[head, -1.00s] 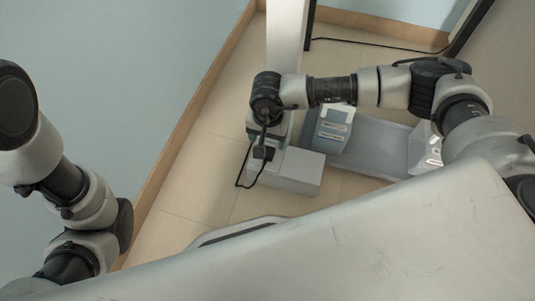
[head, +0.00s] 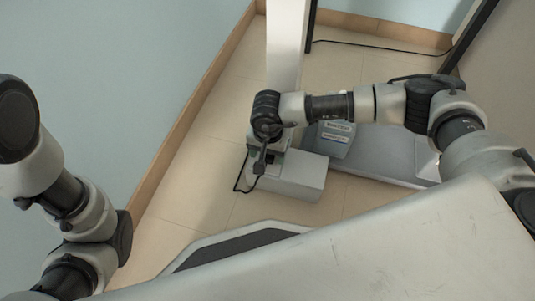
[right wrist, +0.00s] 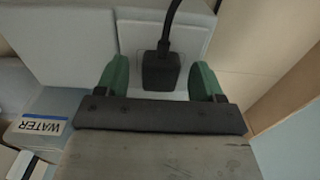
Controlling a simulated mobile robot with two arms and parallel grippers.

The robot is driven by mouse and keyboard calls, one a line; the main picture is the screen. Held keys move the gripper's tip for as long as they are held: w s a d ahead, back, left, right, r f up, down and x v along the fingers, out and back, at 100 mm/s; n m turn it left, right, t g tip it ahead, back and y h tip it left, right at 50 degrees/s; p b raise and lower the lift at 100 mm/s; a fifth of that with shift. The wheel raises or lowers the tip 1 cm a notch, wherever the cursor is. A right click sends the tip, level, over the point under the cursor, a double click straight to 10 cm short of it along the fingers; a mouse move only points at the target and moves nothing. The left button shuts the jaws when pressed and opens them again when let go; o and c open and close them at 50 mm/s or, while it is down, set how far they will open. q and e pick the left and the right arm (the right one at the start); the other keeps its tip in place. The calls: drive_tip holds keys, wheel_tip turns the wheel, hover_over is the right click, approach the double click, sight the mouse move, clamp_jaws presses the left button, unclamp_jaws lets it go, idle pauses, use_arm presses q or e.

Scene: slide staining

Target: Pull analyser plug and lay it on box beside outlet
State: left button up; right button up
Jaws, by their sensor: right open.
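The black analyser plug (right wrist: 160,72) stands in a pale outlet plate (right wrist: 190,40) in the right wrist view, with its cable running up from it. My right gripper (right wrist: 161,80) is open, its green fingers on either side of the plug with a visible gap to each. In the head view my right gripper (head: 262,157) points down at the near end of the low grey box (head: 298,182), and the arm hides much of the outlet. Whether the plug is fully seated cannot be told. My left arm shows at the left; its gripper is not in view.
A blue-grey container with labels (head: 335,138) stands behind the box on a grey surface. A WATER label (right wrist: 40,126) shows at the left in the right wrist view. A black cable (head: 240,180) loops beside the box. A white post (head: 287,45) rises behind. Floor is clear at left.

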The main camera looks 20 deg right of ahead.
idle(0.8)
clamp_jaws()
drive_tip(key=shift+r, duration=0.1)
drive_tip(key=shift+r+p, duration=0.1)
drive_tip(key=shift+p, duration=0.2)
drive_tip(key=shift+r+p, duration=2.25)
drive_tip(key=shift+r, duration=0.6)
